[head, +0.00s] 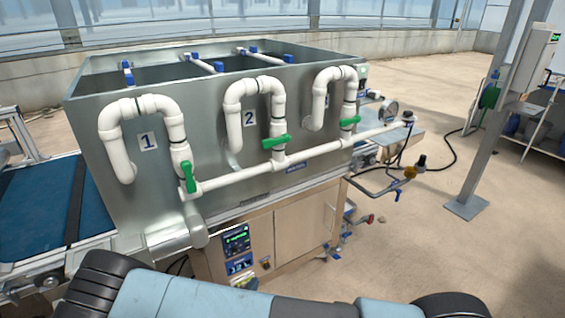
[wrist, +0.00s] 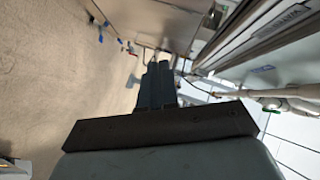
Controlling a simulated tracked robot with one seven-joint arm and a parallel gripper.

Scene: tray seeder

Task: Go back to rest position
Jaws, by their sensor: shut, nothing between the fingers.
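My gripper (wrist: 157,85) shows in the wrist view with its dark fingers together and nothing between them. It is clear of anything it could touch there, with bare floor to its left and the machine's pipes to its right. In the head view the gripper is not visible; only parts of my own body show along the bottom edge. The tray seeder (head: 230,185) stands ahead, a grey metal tank with white pipes numbered 1 and 2 and a third partly hidden. Each pipe has a green valve handle, the first (head: 189,177) pointing near upright, the second (head: 275,142) and third (head: 349,121) lying near level.
A blue conveyor belt (head: 35,210) runs out at the left. A control panel (head: 237,241) sits low on the machine's front. A grey post (head: 500,110) on a floor plate stands at the right.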

